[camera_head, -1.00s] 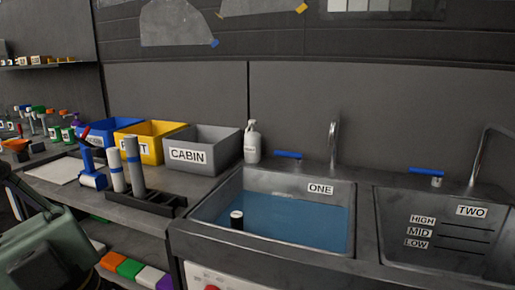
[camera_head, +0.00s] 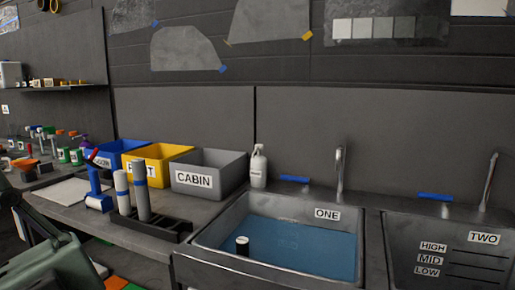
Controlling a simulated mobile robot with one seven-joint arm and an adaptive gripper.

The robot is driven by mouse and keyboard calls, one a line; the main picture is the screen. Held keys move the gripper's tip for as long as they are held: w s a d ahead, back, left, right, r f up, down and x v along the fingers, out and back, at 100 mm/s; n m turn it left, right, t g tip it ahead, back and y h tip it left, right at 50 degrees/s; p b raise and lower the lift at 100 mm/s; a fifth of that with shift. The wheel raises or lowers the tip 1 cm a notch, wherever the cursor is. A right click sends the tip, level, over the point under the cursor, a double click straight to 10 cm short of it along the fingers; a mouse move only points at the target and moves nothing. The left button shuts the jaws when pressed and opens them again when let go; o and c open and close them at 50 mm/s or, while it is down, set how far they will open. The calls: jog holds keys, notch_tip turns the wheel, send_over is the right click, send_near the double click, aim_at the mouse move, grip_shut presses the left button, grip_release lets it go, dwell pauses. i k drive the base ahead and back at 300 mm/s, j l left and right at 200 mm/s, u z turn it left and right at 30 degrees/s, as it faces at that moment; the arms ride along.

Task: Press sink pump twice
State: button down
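A white pump bottle (camera_head: 258,167) stands upright on the counter behind the left end of sink ONE (camera_head: 208,236). Its label is too small to read. Sink ONE holds blue water (camera_head: 300,250). A small dark cylinder with a white top (camera_head: 242,246) stands at the sink's left side, its lower part unclear. Sink TWO (camera_head: 450,225) is to the right, marked HIGH, MID and LOW, and looks empty. My gripper is not in view.
Blue, yellow and grey bins (camera_head: 210,157) stand left of the bottle. A dark rack (camera_head: 165,228) holds upright rolls. Taps (camera_head: 340,170) with blue handles (camera_head: 294,179) stand behind the sinks. Small bottles and tools crowd the far left counter.

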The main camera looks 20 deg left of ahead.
aim_at(258, 147)
jog(key=j+u, duration=0.2)
jog(key=j, duration=1)
jog(key=j+u, duration=0.2)
jog(key=j, duration=0.95)
jog(key=i+l, duration=0.1)
jog(key=i, duration=1.45)
